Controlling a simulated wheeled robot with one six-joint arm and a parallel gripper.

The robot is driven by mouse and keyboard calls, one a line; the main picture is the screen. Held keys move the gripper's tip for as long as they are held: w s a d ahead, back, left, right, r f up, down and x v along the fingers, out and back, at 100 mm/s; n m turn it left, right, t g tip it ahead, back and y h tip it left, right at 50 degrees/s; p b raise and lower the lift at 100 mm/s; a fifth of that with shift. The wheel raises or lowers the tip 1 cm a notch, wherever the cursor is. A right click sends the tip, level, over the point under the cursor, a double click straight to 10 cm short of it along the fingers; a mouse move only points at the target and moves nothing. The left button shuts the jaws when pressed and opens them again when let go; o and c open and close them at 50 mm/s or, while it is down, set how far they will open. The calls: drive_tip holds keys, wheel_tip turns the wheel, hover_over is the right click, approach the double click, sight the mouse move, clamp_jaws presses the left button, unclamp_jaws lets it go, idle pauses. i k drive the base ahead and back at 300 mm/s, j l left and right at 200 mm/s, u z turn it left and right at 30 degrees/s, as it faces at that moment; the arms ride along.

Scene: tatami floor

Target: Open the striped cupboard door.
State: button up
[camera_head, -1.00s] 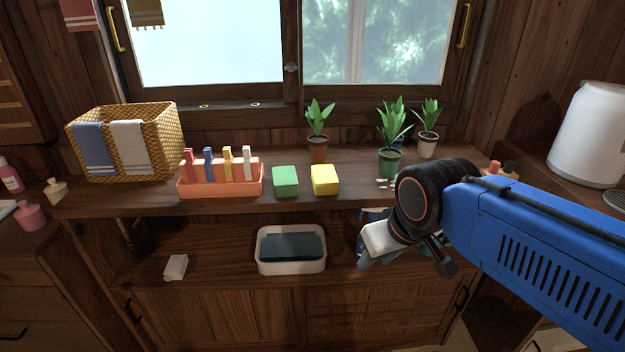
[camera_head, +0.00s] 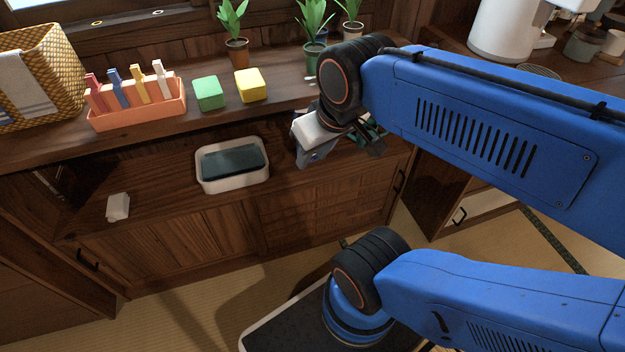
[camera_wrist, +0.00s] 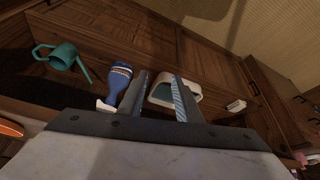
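The low cupboard has two shut doors in the head view. The left door (camera_head: 165,238) has upright planks with a black handle (camera_head: 88,259) at its left edge. The right door (camera_head: 320,205) has horizontal slats, like stripes, with a black handle (camera_head: 398,182) at its right edge. I cannot be sure which is called striped. My gripper (camera_head: 311,157) hangs over the cupboard's shelf, above the right door. In the wrist view my gripper (camera_wrist: 160,80) has its fingers apart with nothing between them. It touches neither handle.
On the shelf are a white tray (camera_head: 207,183), a white block (camera_head: 118,207), a blue bottle (camera_wrist: 118,82) and a teal watering can (camera_wrist: 62,56). Above are an orange holder (camera_head: 140,117), green (camera_head: 209,94) and yellow (camera_head: 250,86) blocks and potted plants. Tatami floor (camera_head: 180,310) lies in front.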

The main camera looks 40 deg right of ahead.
sight(280, 219)
drive_tip(key=j+z, duration=0.35)
drive_tip(key=k+j+z, duration=0.15)
drive_tip(key=j+z, duration=0.2)
drive_tip(key=j, duration=0.15)
